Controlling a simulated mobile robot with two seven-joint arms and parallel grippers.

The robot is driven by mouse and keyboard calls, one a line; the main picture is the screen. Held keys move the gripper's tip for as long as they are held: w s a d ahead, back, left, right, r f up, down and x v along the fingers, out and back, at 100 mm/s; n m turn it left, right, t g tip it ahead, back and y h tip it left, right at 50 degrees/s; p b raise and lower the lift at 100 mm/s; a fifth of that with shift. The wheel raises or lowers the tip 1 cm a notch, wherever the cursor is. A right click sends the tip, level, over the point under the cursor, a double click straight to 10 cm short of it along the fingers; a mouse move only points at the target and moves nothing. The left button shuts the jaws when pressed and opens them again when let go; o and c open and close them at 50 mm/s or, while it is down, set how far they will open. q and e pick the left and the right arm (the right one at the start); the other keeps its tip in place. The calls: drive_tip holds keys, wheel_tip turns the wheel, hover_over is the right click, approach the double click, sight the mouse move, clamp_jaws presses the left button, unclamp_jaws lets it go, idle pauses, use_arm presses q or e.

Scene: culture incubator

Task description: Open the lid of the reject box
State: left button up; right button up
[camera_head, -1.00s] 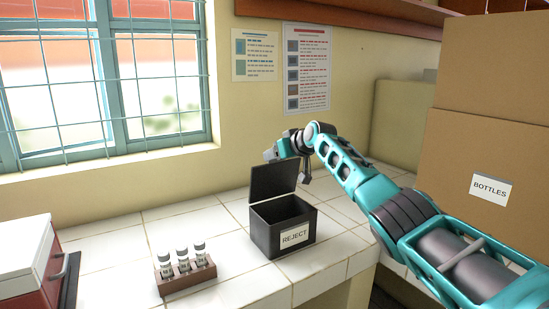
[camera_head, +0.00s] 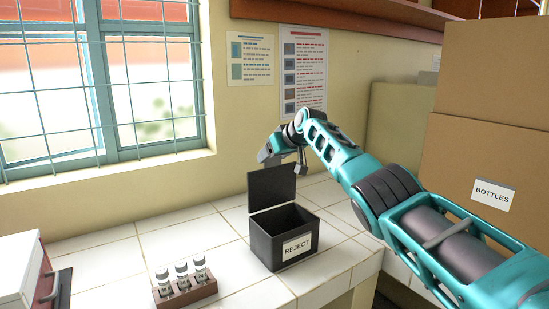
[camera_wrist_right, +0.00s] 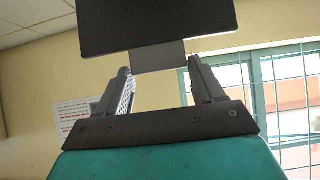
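The black reject box (camera_head: 267,244) stands on the tiled counter with a white REJECT label on its front. Its lid (camera_head: 271,187) stands up, nearly vertical, at the back, and the dark inside shows. My right gripper (camera_head: 285,152) is above and behind the lid's upper edge. In the right wrist view the lid (camera_wrist_right: 155,22) is a dark panel beyond the fingers, with a grey tab (camera_wrist_right: 158,57) at its edge. The right gripper (camera_wrist_right: 158,72) is open there, its fingers apart on either side of the tab's line; contact is not visible. My left gripper is not in view.
A small rack (camera_head: 186,292) with 3 capped vials stands front left of the box. A red and white case (camera_head: 18,270) is at the far left. Stacked cardboard boxes labelled BOTTLES (camera_head: 480,150) stand right. Clear tiles (camera_head: 120,262) lie left of the box.

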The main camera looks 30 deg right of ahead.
drive_tip(key=shift+o, duration=1.4)
drive_tip(key=shift+s, duration=0.1)
drive_tip(key=shift+o, duration=0.4)
drive_tip(key=shift+f, duration=0.2)
drive_tip(key=shift+s, duration=0.1)
drive_tip(key=b+v, duration=0.2)
drive_tip(key=v, duration=1)
drive_tip(key=shift+s+r, duration=0.25)
drive_tip(key=shift+r, duration=0.05)
